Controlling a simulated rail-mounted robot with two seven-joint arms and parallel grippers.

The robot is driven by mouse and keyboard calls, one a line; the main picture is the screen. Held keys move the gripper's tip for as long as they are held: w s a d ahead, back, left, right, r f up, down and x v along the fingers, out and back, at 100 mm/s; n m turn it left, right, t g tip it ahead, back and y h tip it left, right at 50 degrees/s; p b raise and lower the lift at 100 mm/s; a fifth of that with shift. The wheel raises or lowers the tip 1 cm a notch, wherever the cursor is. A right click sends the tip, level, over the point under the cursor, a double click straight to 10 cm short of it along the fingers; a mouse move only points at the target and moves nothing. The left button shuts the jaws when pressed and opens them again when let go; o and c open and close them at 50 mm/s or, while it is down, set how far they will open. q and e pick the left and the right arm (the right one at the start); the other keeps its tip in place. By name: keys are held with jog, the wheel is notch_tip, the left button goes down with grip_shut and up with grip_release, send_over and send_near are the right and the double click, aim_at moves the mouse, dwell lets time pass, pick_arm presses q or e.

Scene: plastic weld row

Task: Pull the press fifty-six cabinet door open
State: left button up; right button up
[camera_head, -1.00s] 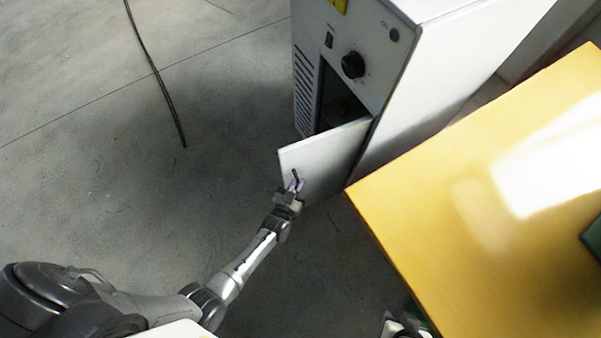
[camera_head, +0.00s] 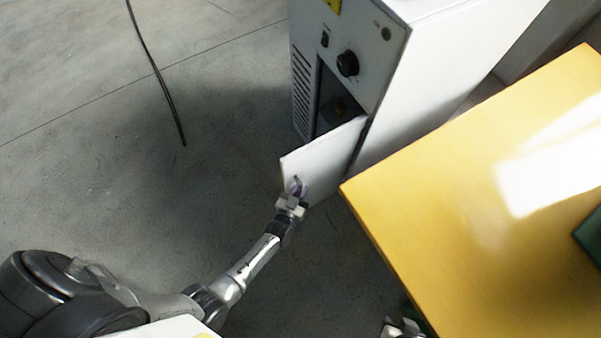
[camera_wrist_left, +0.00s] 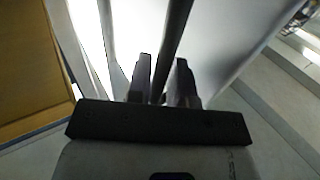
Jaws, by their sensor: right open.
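The press cabinet (camera_head: 440,60) is a grey-white box at the upper middle of the head view. Its small white door (camera_head: 325,160) stands swung out on its right edge, with the dark opening (camera_head: 338,100) showing behind it. My left gripper (camera_head: 295,190) is at the door's outer face, near its free edge. In the left wrist view the dark bar handle (camera_wrist_left: 178,30) runs between the two fingers (camera_wrist_left: 162,82), which look closed around it. My right gripper (camera_head: 402,327) is open at the bottom edge of the head view, partly cut off, away from the door.
A yellow-topped table (camera_head: 440,190) stands right of the door, its corner close to the door's hinge side. A green object (camera_head: 590,238) lies on it at the right. A black cable (camera_head: 158,75) lies on the floor.

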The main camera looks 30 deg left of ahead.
pick_arm(q)
jog(key=o, duration=0.3)
jog(key=s+d+p, duration=0.1)
jog(key=s+p, duration=0.1)
jog(key=s, duration=1.1)
jog(key=shift+s+d, duration=0.15)
jog(key=shift+s, duration=0.2)
